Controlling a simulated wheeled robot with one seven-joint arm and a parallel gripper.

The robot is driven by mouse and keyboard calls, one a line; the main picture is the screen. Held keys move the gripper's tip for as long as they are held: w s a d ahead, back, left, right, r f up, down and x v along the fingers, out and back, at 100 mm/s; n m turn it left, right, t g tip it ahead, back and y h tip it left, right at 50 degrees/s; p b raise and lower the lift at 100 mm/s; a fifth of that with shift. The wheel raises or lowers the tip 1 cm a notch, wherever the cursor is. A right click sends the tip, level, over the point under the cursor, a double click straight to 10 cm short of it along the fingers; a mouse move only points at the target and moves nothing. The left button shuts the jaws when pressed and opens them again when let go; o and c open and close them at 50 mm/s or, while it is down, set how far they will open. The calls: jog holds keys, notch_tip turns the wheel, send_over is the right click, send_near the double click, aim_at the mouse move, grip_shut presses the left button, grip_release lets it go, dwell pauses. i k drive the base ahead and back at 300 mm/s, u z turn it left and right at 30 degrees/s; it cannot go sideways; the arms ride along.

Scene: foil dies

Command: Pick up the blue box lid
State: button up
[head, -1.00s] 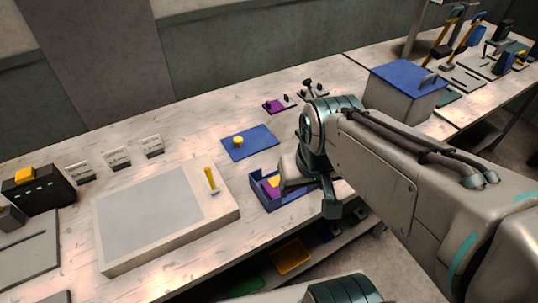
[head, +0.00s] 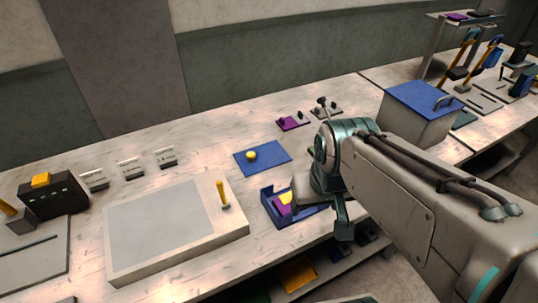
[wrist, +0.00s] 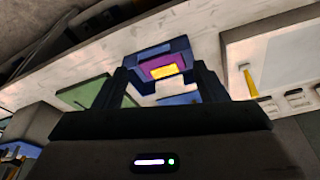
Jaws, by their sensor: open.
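The blue lid (head: 274,160) is a flat blue square with a round yellow knob (head: 251,155). It lies on the bench behind the open blue box (head: 270,213). The box holds a purple piece (head: 281,210) and a yellow piece. My gripper (wrist: 161,68) is open and empty, with its two dark fingers either side of the box in the wrist view. A blue patch low between the fingers there looks like part of the lid (wrist: 180,98), mostly hidden by my gripper body. In the head view my wrist covers the box's right side.
A pale slab (head: 235,224) with an upright yellow handle (head: 222,193) lies left of the box. A purple piece (head: 290,124) and small fittings sit behind the lid. A grey bin with a blue top (head: 422,97) stands at right. Bare bench surrounds the lid.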

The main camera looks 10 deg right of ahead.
aim_at(251, 160)
jog(key=u, duration=1.9)
jog(key=k, duration=1.15)
jog(key=z, duration=1.25)
jog(key=i, duration=1)
jog(key=z, duration=0.05)
